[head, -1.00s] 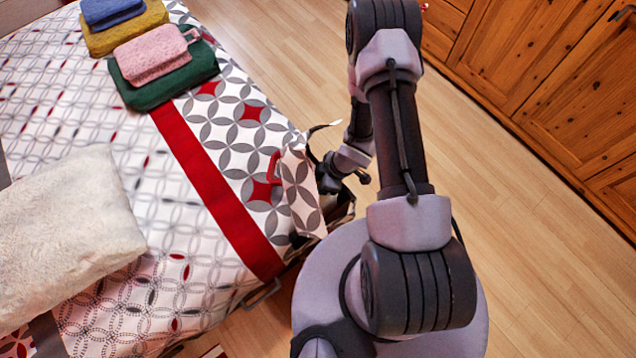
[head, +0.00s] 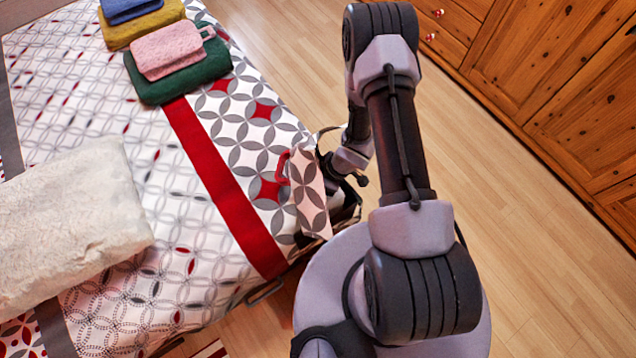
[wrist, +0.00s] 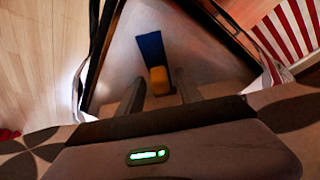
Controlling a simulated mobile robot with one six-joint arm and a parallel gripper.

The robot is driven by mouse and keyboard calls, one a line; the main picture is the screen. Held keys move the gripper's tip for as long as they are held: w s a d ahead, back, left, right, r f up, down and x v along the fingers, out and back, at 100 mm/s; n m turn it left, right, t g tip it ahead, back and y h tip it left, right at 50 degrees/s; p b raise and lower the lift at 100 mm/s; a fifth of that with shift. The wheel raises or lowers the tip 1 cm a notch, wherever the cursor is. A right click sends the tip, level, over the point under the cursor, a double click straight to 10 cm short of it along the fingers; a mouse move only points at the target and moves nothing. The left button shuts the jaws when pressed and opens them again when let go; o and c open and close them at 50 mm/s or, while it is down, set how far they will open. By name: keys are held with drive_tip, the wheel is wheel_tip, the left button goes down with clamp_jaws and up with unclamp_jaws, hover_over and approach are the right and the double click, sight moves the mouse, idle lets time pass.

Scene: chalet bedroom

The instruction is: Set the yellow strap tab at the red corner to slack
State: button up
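In the wrist view a yellow tab (wrist: 159,80) sits at the near end of a blue strap (wrist: 151,47) on a pale surface inside a dark frame under the bed corner. My gripper (wrist: 161,93) is open, its two dark fingers on either side of the tab with small gaps visible. Whether a finger touches the tab is not clear. In the head view my gripper (head: 338,178) is at the bed's corner, beside a folded-back cover flap (head: 309,192) with a red loop (head: 283,167). The tab and strap are hidden in the head view.
The bed (head: 190,215) fills the left, with a fluffy cushion (head: 70,225) and stacked towels (head: 178,75) on it. Wooden cabinets (head: 570,100) stand at the upper right. Bare floor (head: 510,240) lies between them.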

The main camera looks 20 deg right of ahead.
drive_tip(key=p+v, duration=0.8)
drive_tip(key=v, duration=0.9)
drive_tip(key=shift+r, duration=0.2)
drive_tip(key=shift+s, duration=0.1)
drive_tip(key=shift+c, duration=0.3)
